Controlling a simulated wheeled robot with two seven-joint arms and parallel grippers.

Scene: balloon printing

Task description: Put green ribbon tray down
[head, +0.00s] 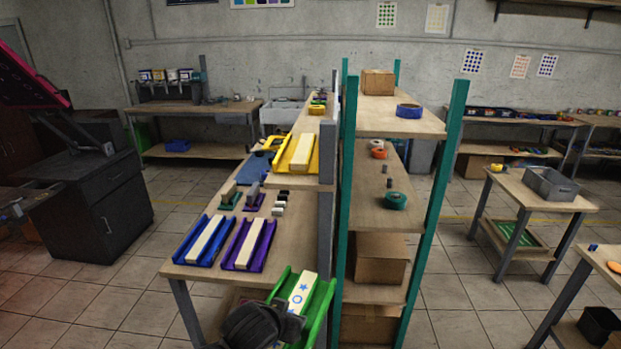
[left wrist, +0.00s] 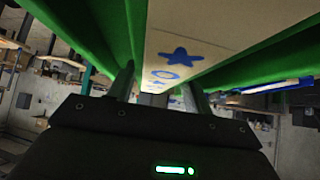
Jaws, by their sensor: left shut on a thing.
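The green ribbon tray (head: 320,312) is at the front right end of the wooden workbench in the head view. It holds a pale strip (head: 303,292) with blue star and ring prints. My left gripper (head: 287,325) is at its near end, shut on the tray. The left wrist view shows the green tray (left wrist: 110,22) and its printed strip (left wrist: 195,30) close above the gripper (left wrist: 160,98). Whether the tray touches the bench is unclear. My right gripper is not in view.
A blue tray (head: 183,248) and a purple tray (head: 233,264) with pale strips lie on the workbench (head: 295,240). A yellow tray (head: 313,165) is farther back. Stamps (head: 229,196) stand between them. A teal-posted shelf (head: 433,195) stands close on the right.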

